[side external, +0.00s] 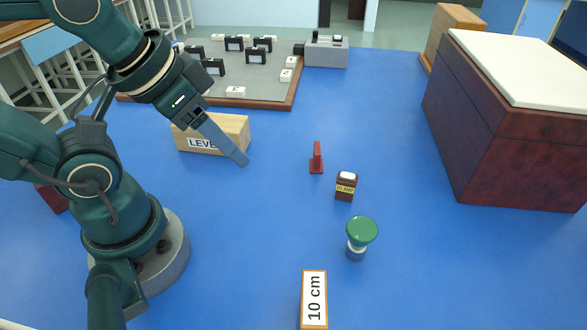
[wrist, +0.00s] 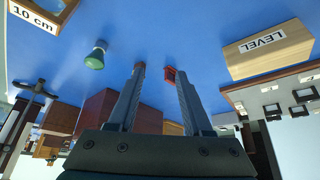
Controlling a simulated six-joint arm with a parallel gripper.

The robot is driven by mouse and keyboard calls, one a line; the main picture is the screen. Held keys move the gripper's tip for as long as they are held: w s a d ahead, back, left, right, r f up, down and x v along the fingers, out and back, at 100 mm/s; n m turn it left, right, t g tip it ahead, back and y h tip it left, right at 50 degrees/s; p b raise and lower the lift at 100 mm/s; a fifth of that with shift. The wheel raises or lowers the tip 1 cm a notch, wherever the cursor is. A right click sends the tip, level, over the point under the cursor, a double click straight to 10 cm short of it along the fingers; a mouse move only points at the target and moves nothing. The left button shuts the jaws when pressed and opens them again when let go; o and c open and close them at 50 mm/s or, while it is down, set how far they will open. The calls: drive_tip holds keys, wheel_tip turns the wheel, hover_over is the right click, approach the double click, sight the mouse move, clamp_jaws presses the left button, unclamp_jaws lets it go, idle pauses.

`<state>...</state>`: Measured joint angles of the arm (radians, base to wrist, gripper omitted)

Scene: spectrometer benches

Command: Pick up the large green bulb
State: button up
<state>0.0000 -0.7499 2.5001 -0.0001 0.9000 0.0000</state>
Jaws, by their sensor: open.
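The large green bulb (side external: 361,231) stands upright on the blue table, with a green domed top and a paler, darker-based lower part. It also shows in the wrist view (wrist: 95,59), up and to the left of my fingers. My gripper (side external: 241,160) is in the air near the wooden LEVEL block, well to the left of and behind the bulb in the side view. In the wrist view my gripper (wrist: 155,70) has its two fingers apart with nothing held between them. The bulb is fully visible and apart from the gripper.
A small brown 10 AMP block (side external: 346,187) and a red stand (side external: 317,158) are behind the bulb. A 10 cm block (side external: 314,300) is in front of it. The LEVEL block (side external: 225,132) is near my gripper. A large dark red box (side external: 500,130) stands right. Blue table is clear around the bulb.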

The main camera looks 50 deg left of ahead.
drive_tip(key=o, duration=0.7)
